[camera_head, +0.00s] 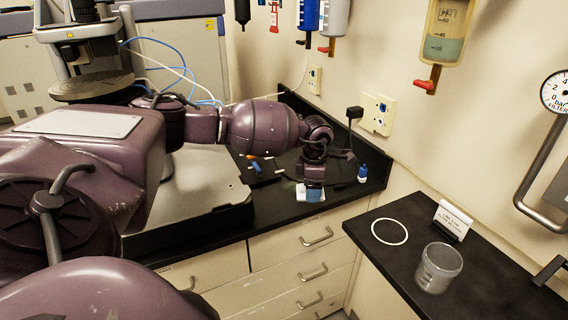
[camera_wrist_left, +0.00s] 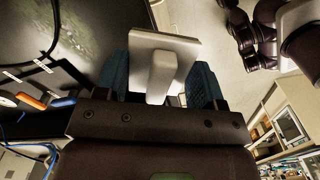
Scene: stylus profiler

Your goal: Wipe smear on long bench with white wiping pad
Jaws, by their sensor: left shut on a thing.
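My left gripper (camera_head: 314,184) reaches over the black long bench (camera_head: 262,218) near its front edge. It is shut on the white wiping pad (camera_head: 304,194), which shows as a pale block low between the blue fingertips. In the left wrist view, the pad (camera_wrist_left: 180,44) is a white plate with a grip block between the blue fingers (camera_wrist_left: 160,82). A dull greenish smear (camera_wrist_left: 88,22) lies on the dark bench top to the left of the pad there. I cannot tell whether the pad touches the bench. My right gripper is not in view.
A small blue-capped bottle (camera_head: 362,174) stands right of the gripper. Small orange and blue items (camera_head: 254,164) lie behind it to the left. The instrument base (camera_head: 205,185) takes up the bench's left. A separate right-hand counter holds a clear beaker (camera_head: 438,268) and a white ring (camera_head: 389,231).

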